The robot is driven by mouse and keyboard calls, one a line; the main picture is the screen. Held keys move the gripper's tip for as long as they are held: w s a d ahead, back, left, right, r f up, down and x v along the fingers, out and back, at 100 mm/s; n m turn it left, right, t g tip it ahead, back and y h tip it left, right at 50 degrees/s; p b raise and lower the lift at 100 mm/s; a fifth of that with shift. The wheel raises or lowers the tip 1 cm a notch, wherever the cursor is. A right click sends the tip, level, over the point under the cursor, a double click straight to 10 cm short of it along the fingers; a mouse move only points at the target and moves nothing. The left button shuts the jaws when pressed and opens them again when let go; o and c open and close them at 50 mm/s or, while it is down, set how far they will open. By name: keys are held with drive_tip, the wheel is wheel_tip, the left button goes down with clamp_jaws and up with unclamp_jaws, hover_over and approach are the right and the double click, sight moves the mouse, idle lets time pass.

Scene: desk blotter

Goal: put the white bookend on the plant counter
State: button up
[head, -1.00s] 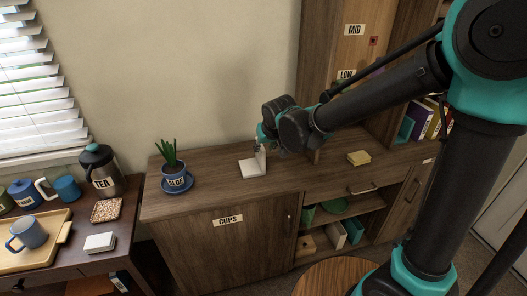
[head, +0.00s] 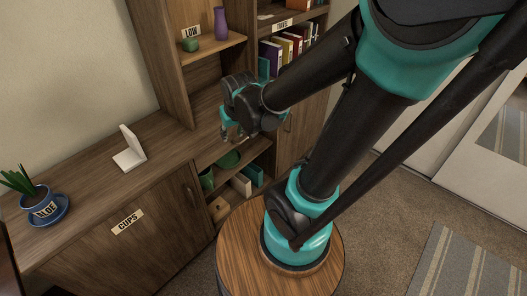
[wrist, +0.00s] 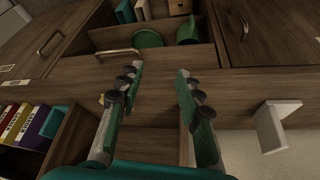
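The white bookend (head: 128,155) stands on the wooden plant counter (head: 95,180), its flat base down and its upright plate raised. It is to the right of the potted aloe (head: 42,208) and apart from it. In the wrist view the bookend (wrist: 270,128) shows at the right, outside my fingers. My gripper (head: 231,136) is well to the right of the bookend, in front of the shelf unit. In the wrist view my gripper (wrist: 157,85) has its two fingers spread wide with nothing between them.
A cupboard door labelled CUPS (head: 127,222) is under the counter. An open cubby holds a green bowl (wrist: 148,39) and several boxes. Shelves above hold a purple vase (head: 221,23) and books (head: 290,45). The counter around the bookend is clear.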

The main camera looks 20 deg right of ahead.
drive_tip(key=s+d+f+m, duration=0.2)
drive_tip(key=s+d+f, duration=0.1)
drive_tip(key=s+d, duration=0.5)
drive_tip(key=shift+d+f+g+h, duration=0.25)
drive_tip(key=shift+f+g+h, duration=0.1)
drive_tip(key=shift+g+h, duration=0.05)
